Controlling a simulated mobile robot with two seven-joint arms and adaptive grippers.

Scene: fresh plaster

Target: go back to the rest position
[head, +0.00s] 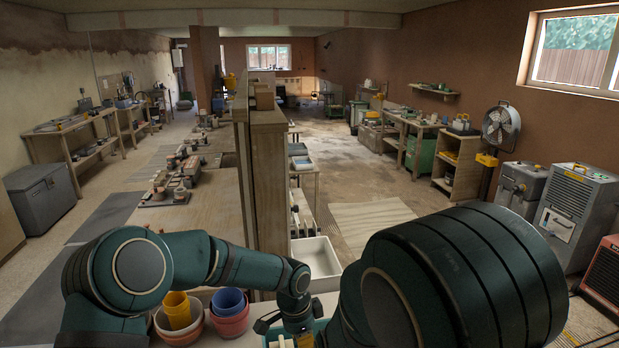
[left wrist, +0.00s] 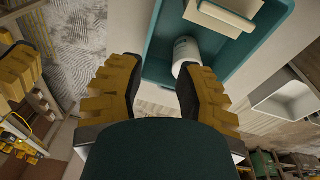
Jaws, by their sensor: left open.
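My left gripper (head: 287,326) is low at the bottom middle of the head view, over the near worktop. In the left wrist view its yellow-padded fingers (left wrist: 156,75) are spread apart with nothing held between them.
Close to my left forearm stand a yellow cup (head: 178,311) and a blue cup (head: 229,301) in pinkish pots. A white basin (head: 316,262) lies beyond the gripper. A wooden partition (head: 265,170) rises behind the left arm. Floor beyond the basin, right of the partition, looks open.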

